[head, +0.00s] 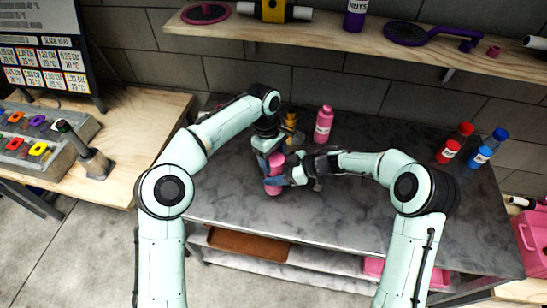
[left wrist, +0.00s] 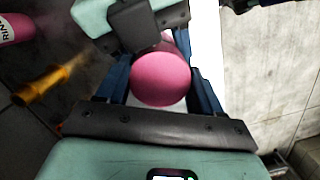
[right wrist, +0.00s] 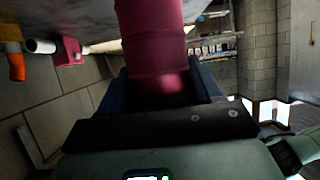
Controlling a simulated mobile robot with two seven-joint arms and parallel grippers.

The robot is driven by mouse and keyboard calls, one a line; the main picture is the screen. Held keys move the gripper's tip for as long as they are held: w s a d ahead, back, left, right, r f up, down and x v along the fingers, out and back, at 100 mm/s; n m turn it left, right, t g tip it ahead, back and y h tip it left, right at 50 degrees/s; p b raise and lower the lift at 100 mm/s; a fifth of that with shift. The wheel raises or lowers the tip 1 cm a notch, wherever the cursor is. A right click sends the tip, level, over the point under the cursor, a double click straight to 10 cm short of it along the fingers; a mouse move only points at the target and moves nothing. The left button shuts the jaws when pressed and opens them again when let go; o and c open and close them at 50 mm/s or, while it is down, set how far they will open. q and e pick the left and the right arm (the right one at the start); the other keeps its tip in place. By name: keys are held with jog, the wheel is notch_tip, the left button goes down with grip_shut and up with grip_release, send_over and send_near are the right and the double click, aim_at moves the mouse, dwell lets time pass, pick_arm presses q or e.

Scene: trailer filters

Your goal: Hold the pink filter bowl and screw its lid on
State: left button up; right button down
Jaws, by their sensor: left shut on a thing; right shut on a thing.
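The pink filter bowl (head: 273,190) is held over the grey bench, in front of its middle. My right gripper (head: 284,178) comes in from the right and is shut around its side. The bowl's pink cylinder (right wrist: 152,40) fills the middle of the right wrist view. My left gripper (head: 272,160) reaches down from above and is shut on the upper pink piece, which appears to be the lid (head: 277,159). In the left wrist view the lid's smooth round end (left wrist: 160,78) sits between the fingers. The joint between lid and bowl is largely hidden by the grippers.
A pink bottle (head: 324,124) and a yellow-orange part (head: 291,122) stand behind the grippers. A wooden shelf (head: 420,52) runs above. The bench front (head: 330,225) is clear.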

pick_arm(q)
jog(key=shift+m, duration=0.4)
jog(key=o, duration=1.2)
jog(key=shift+c, duration=0.2)
notch_tip(320, 180, up, 4)
jog(key=shift+d+r, duration=0.1)
jog(key=shift+r, duration=0.1)
jog(key=shift+r, duration=0.15)
